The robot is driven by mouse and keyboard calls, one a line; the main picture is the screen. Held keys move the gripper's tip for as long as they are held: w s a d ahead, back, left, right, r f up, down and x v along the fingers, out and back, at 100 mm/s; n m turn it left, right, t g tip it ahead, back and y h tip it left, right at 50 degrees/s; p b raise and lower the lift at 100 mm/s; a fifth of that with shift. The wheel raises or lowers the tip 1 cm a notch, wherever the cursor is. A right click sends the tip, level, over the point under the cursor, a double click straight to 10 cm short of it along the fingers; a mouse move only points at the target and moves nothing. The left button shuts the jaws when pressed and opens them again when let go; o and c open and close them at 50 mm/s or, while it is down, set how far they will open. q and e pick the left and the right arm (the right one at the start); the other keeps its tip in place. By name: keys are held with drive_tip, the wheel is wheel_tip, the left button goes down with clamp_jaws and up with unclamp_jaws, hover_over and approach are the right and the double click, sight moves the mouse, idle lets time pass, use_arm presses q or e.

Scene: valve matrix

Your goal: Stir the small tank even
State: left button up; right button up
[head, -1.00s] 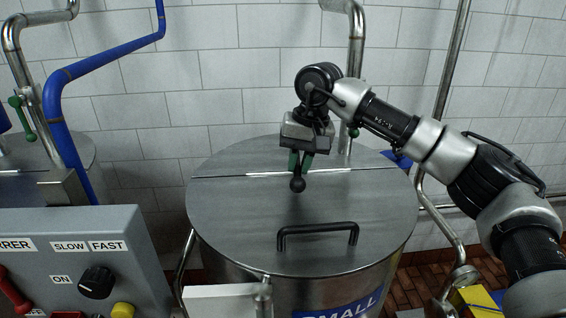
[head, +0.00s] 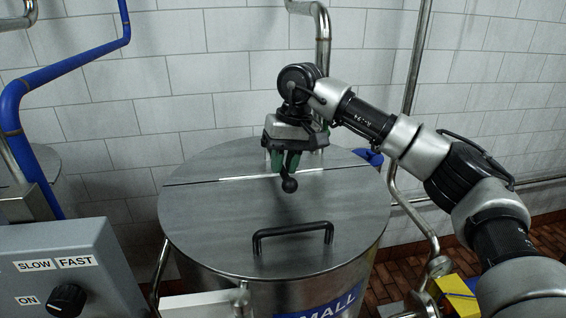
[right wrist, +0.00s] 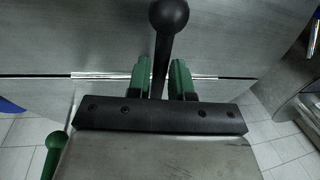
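The small tank (head: 330,297) is a round steel vessel with a flat lid (head: 215,225) and a blue label that reads "MALL", partly cut. The lid has a black bar handle (head: 293,240) and a seam across it. My right gripper (head: 290,165) is over the lid, pointing down. Its green fingers flank a black rod closely, and the rod ends in a ball knob (head: 289,185). The rod also shows in the right wrist view, with its knob (right wrist: 169,15) at the top. Where the rod's other end goes is hidden. My left gripper is not in view.
A grey control box (head: 65,250) at left has a black knob (head: 67,300) marked SLOW, FAST and ON. Blue (head: 75,65) and steel pipes run along the tiled wall. A green valve handle (right wrist: 55,150) is beside my right gripper. A yellow thing (head: 457,295) is at right.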

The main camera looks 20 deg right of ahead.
drive_tip(key=o, duration=0.3)
drive_tip(key=shift+d, duration=0.15)
drive_tip(key=shift+r, duration=0.35)
drive_tip(key=shift+s+d+r+b, duration=0.1)
drive_tip(key=shift+d+r+b, duration=0.2)
drive_tip(key=shift+r, duration=1.35)
drive_tip(key=shift+w+d+r+b, duration=0.1)
drive_tip(key=shift+d+r+b, duration=0.25)
drive_tip(key=shift+r, duration=1.3)
drive_tip(key=shift+s+d+r+b, duration=0.15)
drive_tip(key=shift+d+r, duration=0.25)
drive_tip(key=shift+r, duration=1.25)
drive_tip(key=shift+a, duration=0.1)
